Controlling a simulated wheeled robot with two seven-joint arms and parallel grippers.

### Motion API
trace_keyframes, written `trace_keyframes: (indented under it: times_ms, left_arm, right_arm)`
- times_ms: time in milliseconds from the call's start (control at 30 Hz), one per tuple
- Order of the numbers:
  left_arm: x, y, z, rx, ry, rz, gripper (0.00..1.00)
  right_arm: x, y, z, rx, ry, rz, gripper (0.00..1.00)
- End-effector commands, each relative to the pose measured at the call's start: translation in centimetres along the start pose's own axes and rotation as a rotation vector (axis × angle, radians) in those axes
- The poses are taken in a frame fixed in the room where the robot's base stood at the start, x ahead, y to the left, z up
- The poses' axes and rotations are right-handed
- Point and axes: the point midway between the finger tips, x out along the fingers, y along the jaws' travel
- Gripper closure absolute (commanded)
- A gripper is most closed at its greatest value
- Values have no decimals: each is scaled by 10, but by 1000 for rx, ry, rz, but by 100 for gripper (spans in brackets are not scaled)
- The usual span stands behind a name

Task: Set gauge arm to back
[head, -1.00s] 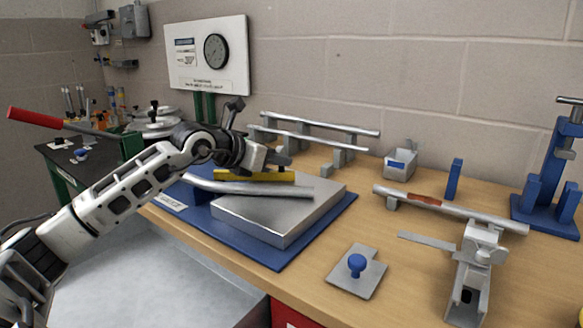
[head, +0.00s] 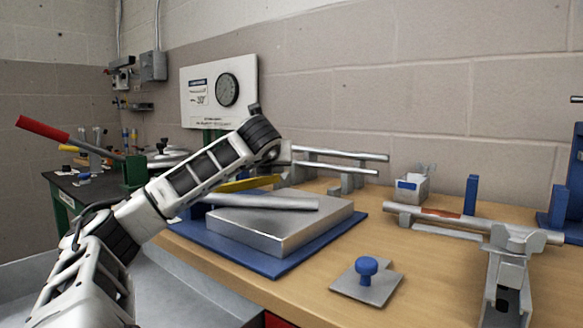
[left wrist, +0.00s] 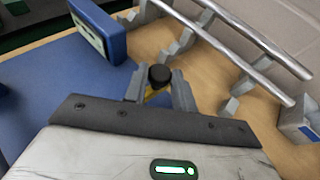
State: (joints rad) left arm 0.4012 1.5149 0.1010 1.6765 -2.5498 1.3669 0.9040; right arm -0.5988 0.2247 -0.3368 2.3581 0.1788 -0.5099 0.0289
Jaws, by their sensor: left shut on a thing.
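The gauge arm is a yellow bar (head: 247,184) behind the steel block, partly hidden by my left arm in the head view. In the left wrist view, a black knob (left wrist: 159,75) with a bit of yellow below it sits between the fingers of my left gripper (left wrist: 158,92), which is shut on it. In the head view the left gripper is hidden behind my arm. A grey tube (head: 265,202) lies over the steel block (head: 285,228) on a blue base plate (head: 270,266). My right gripper is in neither view.
A blue upright block (left wrist: 108,38) stands close to the left gripper. A rack with metal rods (head: 335,168) is behind. A wall panel with a dial (head: 227,90) hangs at the back. A blue-knobbed plate (head: 367,268) and a clamp fixture (head: 508,265) stand right on the bench.

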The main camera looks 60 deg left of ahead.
Motion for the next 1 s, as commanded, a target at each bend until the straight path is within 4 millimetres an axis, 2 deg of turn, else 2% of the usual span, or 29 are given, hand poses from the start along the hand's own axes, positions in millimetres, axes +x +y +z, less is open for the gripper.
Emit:
trace_keyframes:
  times_ms: [100, 300, 733, 767, 800, 833, 1000]
  left_arm:
    - [4, 12, 3, -21, 2, 54, 100]
    - [7, 22, 3, -40, 4, 100, 100]
    - [8, 23, 2, -41, 5, 108, 100]
    - [8, 22, 2, -41, 5, 108, 71]
    - [8, 22, 2, -41, 5, 108, 60]
    - [8, 22, 2, -41, 4, 108, 53]
    - [8, 22, 2, -42, 4, 106, 53]
  right_arm:
    - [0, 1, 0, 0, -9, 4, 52]
    - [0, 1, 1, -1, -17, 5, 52]
    - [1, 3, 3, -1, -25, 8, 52]
    - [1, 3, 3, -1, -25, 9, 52]
    - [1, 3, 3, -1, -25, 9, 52]
    - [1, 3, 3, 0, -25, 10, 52]
    - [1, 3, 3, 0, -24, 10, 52]
